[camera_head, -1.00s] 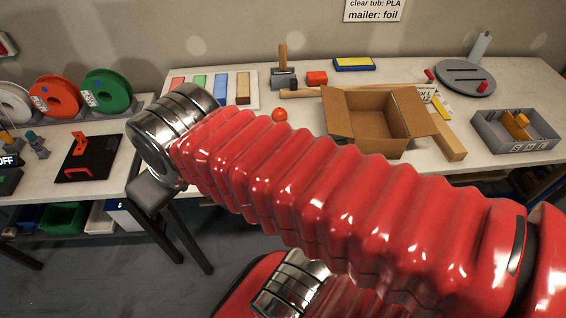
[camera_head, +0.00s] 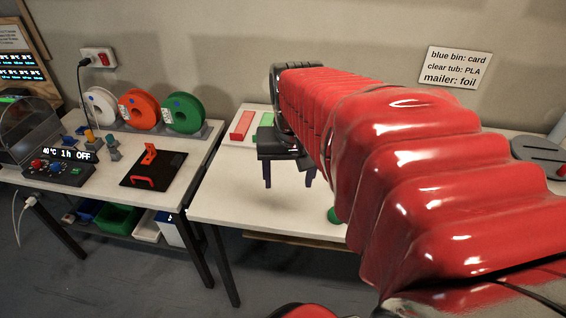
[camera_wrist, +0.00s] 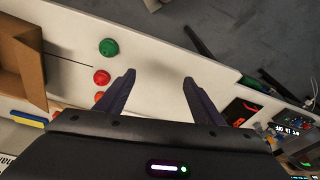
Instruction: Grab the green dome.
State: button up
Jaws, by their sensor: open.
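The green dome (camera_wrist: 108,47) sits on the white table in the wrist view, up and left of my gripper's fingers. In the head view a small part of the green dome (camera_head: 333,215) shows beside my red arm, which hides the rest. My gripper (camera_head: 288,184) is open and empty above the table, with its fingers pointing down. In the wrist view the fingertips of my gripper (camera_wrist: 159,77) are spread apart, with bare table and floor between them. The dome is outside the fingers, apart from them.
A red dome (camera_wrist: 101,77) stands close to the green one, nearer the left finger. A cardboard box (camera_wrist: 20,60) is at the left of the wrist view. A black mat (camera_head: 153,170) with red parts lies on the left table. The table's front-left area is clear.

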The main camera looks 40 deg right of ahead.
jog(key=s+d+f+m+g, duration=0.1)
jog(key=s+d+f+m, duration=0.1)
jog(key=d, duration=0.5)
jog(key=s+d+f+m+g+y, duration=0.1)
jog(key=s+d+f+m, duration=0.1)
jog(key=d, duration=0.5)
jog(key=shift+s+m, duration=0.45)
jog(key=shift+m, duration=0.15)
jog(key=shift+f, duration=4.35)
jog(key=shift+s+f, duration=0.1)
jog(key=shift+f, duration=2.5)
jog(key=shift+c, duration=0.6)
jog(key=shift+d, duration=0.1)
jog(key=c, duration=1)
